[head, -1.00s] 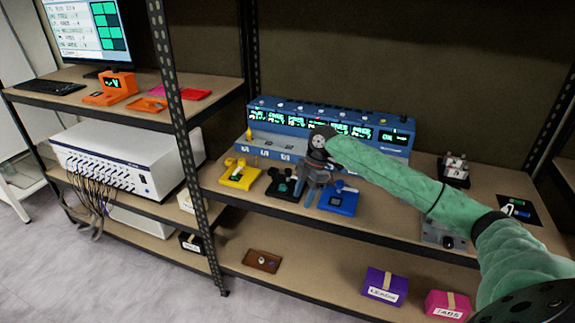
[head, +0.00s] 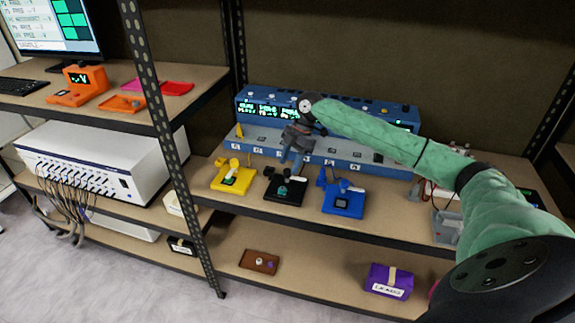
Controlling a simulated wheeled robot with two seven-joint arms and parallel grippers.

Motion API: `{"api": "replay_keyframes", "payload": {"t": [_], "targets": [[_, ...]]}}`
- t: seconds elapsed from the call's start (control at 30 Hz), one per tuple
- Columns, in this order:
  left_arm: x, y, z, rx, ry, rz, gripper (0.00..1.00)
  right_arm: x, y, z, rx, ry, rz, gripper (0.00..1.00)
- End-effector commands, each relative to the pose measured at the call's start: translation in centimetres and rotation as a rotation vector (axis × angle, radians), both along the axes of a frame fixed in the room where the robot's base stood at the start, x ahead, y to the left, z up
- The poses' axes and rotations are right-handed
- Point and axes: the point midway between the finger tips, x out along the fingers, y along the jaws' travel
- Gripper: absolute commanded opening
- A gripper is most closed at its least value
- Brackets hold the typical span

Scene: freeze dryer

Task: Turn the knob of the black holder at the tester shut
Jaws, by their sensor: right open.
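The black holder (head: 290,197) sits on the middle shelf (head: 259,212), between a yellow holder and a blue holder, in front of the blue tester (head: 345,153). A small teal-green part (head: 282,190) shows on top of it. I cannot tell how far its knob is turned. My right gripper (head: 291,169) is open and empty, pointing down just above and behind the black holder. It hides the back of the holder and part of the tester. I see no contact with the holder. My left gripper is not in view.
The yellow holder (head: 231,180) is close on the left and the blue holder (head: 344,202) close on the right. A shelf post (head: 160,120) stands to the left. A brown block (head: 259,262) and a purple box (head: 390,281) are on the lower shelf.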

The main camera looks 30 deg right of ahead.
Motion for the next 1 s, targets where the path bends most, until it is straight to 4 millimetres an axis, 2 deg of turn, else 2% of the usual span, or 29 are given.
{"api": "replay_keyframes", "payload": {"t": [0.2,0.53,0.57,0.77,1.0], "targets": [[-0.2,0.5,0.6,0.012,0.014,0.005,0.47,0.0,0.7,-1.7,-0.001,0.000,0.000,0.47],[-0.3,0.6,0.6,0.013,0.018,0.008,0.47,0.0,0.9,-2.1,-0.001,0.000,0.000,0.47],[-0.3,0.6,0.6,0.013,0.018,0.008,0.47,0.0,0.9,-2.1,-0.001,0.000,0.000,0.44],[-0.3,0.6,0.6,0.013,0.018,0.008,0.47,0.0,0.9,-2.1,-0.001,0.000,0.000,0.04],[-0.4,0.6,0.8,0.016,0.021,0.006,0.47,-0.1,0.9,-2.0,-0.001,0.001,-0.009,0.03]]}}
